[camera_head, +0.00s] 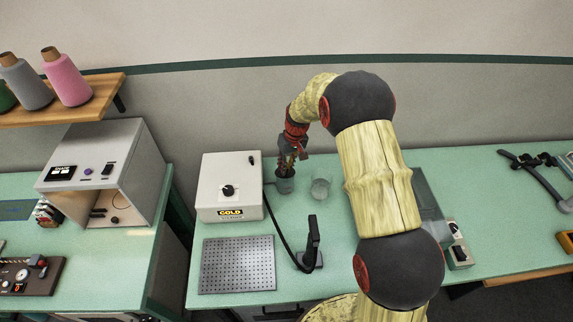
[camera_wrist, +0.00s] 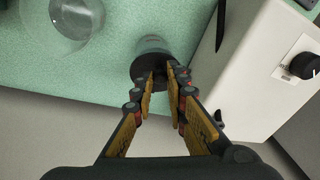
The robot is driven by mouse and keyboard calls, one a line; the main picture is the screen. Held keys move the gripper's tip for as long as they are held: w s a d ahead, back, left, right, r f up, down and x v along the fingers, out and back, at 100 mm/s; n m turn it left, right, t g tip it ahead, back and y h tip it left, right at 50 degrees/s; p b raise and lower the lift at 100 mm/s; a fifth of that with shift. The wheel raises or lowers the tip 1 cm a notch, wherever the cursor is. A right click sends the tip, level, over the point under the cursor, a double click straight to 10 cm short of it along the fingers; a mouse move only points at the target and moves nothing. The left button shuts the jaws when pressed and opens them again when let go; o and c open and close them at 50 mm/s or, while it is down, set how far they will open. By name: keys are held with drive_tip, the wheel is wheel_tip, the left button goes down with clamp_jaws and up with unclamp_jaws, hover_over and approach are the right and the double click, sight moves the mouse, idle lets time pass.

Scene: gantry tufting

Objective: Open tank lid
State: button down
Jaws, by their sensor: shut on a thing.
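A small dark grey cylindrical can (camera_head: 285,185) stands on the green bench, just right of the white box. It also shows in the wrist view (camera_wrist: 152,45). My gripper (camera_head: 287,165) reaches down onto its top from above. In the wrist view my gripper (camera_wrist: 160,70) has its fingertips close together on the black upper part of the can. The fingertips hide much of that part, so I cannot tell whether it is a separate lid. A clear-walled grey tank (camera_head: 427,195) stands on the bench to the right, mostly hidden behind my arm.
A clear glass beaker (camera_head: 320,188) stands close to the can's right. A black handpiece on a stand (camera_head: 312,243) with a cable and a perforated plate (camera_head: 238,265) lie nearer.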

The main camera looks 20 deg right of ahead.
drive_tip(key=w+g+p, duration=0.1)
drive_tip(key=w+r+g+p, duration=0.1)
drive_tip(key=shift+d+r+g+y, duration=0.1)
drive_tip(key=shift+d+g+y, duration=0.05)
drive_tip(key=shift+g+y, duration=0.15)
drive_tip(key=shift+w+d+r+g+y+p, duration=0.15)
drive_tip(key=shift+w+g+p, duration=0.1)
drive_tip(key=shift+w+g, duration=0.35)
drive_tip(key=shift+w+d+r+g+y+p, duration=0.15)
drive_tip(key=shift+w+g, duration=0.25)
drive_tip(key=shift+g, duration=0.4)
drive_tip(key=c, duration=1.8)
unclamp_jaws()
drive_tip(key=shift+a, duration=0.1)
drive_tip(key=shift+c, duration=0.2)
drive_tip(key=shift+o, duration=0.5)
wheel_tip(320, 180, up, 10)
drive_tip(key=shift+w, duration=0.1)
